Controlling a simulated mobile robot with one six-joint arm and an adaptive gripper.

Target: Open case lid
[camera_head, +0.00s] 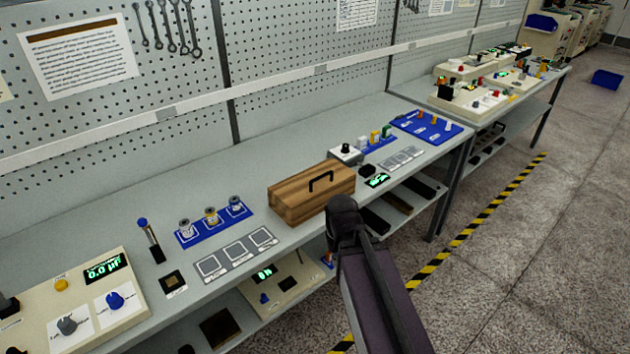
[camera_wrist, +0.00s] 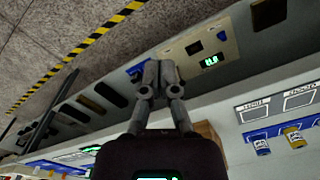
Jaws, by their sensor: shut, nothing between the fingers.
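The wooden case (camera_head: 300,203) stands on the workbench with its lid closed and a dark handle (camera_head: 321,181) on top. In the wrist view, a small brown part of the case (camera_wrist: 207,133) shows beside my gripper; the rest is hidden behind the gripper body. My gripper (camera_wrist: 157,70) is shut and empty, its two fingers together, apart from the case in that view. In the head view, my dark arm rises at the front right of the case and covers its near right corner; the fingers cannot be made out there.
Left of the case, a blue tray (camera_head: 190,237) holds several spools, with a grey marked plate (camera_head: 236,256) in front. A control box (camera_head: 345,154) and a blue board (camera_head: 427,127) stand to the right. A lower shelf holds panels. The floor in front is clear.

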